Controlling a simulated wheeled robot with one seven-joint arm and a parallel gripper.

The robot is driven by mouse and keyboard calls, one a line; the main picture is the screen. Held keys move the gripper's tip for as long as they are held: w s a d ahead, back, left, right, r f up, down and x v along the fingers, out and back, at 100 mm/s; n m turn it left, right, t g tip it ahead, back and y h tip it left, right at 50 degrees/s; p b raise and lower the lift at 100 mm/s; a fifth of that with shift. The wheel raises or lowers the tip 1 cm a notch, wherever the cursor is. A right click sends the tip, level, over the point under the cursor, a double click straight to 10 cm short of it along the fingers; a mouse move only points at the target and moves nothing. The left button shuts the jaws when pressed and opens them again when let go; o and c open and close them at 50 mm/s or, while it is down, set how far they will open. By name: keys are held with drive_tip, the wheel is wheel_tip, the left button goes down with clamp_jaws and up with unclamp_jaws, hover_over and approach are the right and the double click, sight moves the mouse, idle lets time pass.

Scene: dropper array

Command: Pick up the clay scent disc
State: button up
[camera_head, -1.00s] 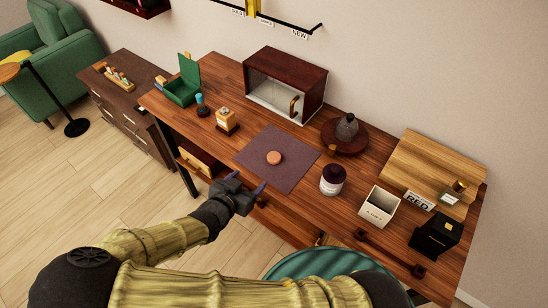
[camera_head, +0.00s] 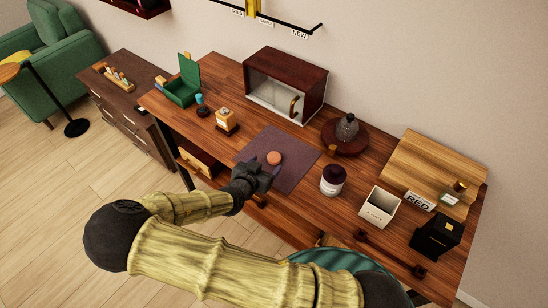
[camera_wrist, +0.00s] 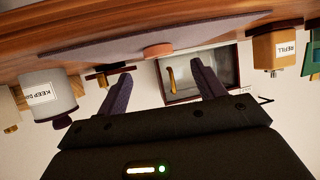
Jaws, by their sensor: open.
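The clay scent disc (camera_head: 274,158) is a small round orange-brown disc lying flat on the dark purple mat (camera_head: 291,174). My gripper (camera_head: 268,174) is low over the near left part of the mat, just short of the disc and apart from it. In the wrist view, which looks upside down, the disc (camera_wrist: 158,51) is ahead, between the lines of the two spread fingers. My gripper (camera_wrist: 164,80) is open with nothing between its fingers.
A wooden cabinet with a glass door (camera_head: 283,92) stands behind the mat. An amber bottle (camera_head: 226,119) is to the left. A white jar with a dark lid (camera_head: 332,180) and an open white box (camera_head: 379,206) are to the right. The mat around the disc is clear.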

sight(273, 158)
drive_tip(key=shift+w, duration=0.1)
drive_tip(key=p+x, duration=0.1)
drive_tip(key=x, duration=0.4)
drive_tip(key=shift+d+f+p, duration=0.1)
drive_tip(key=shift+f+p, duration=0.05)
drive_tip(key=shift+p, duration=0.25)
drive_tip(key=c, duration=1.1)
drive_tip(key=shift+o, duration=0.2)
wheel_tip(273, 158, up, 10)
drive_tip(key=b, duration=0.1)
